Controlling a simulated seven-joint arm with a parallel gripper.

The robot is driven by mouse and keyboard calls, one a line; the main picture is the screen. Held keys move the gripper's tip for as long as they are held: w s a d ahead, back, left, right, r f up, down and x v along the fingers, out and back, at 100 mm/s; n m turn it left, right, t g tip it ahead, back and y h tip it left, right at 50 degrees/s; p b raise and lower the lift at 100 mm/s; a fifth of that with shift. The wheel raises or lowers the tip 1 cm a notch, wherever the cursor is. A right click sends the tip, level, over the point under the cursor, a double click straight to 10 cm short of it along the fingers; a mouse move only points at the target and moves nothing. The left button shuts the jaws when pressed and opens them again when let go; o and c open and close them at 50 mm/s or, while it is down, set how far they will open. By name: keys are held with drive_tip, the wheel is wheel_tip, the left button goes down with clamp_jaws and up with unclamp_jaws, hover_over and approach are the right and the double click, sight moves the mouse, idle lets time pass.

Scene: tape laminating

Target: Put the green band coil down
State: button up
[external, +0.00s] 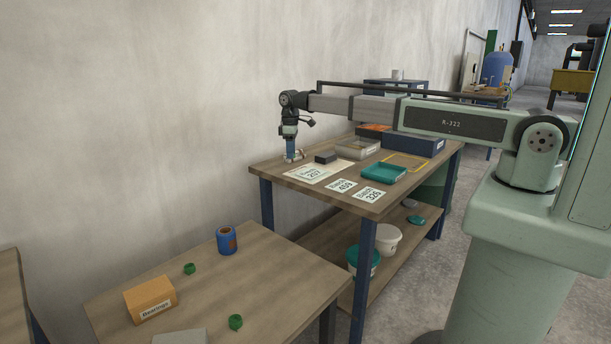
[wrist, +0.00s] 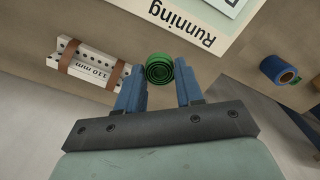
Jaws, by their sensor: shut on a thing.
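The green band coil (wrist: 160,69) shows in the wrist view as a rolled spiral between the two blue fingertips. My gripper (wrist: 160,76) is shut on it. In the external view my gripper (external: 290,155) points down at the left end of the far table (external: 285,174), close to the tabletop. The held coil cannot be made out there. Whether it touches the table is unclear. Two other green coils lie on the near table, one behind (external: 189,268) and one in front (external: 235,321).
A white block marked 110 mm with brown bands (wrist: 90,64) lies left of the coil. A "Running" sheet (wrist: 190,18) is just beyond it. The far table holds a dark block (external: 326,157), teal tray (external: 384,172) and label cards. A blue roll (external: 227,240) stands on the near table.

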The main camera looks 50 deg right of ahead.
drive_tip(key=shift+f, duration=2)
drive_tip(key=shift+f, duration=0.1)
drive_tip(key=o, duration=0.7)
wheel_tip(320, 180, up, 12)
drive_tip(key=shift+r, duration=0.15)
drive_tip(key=o, duration=0.4)
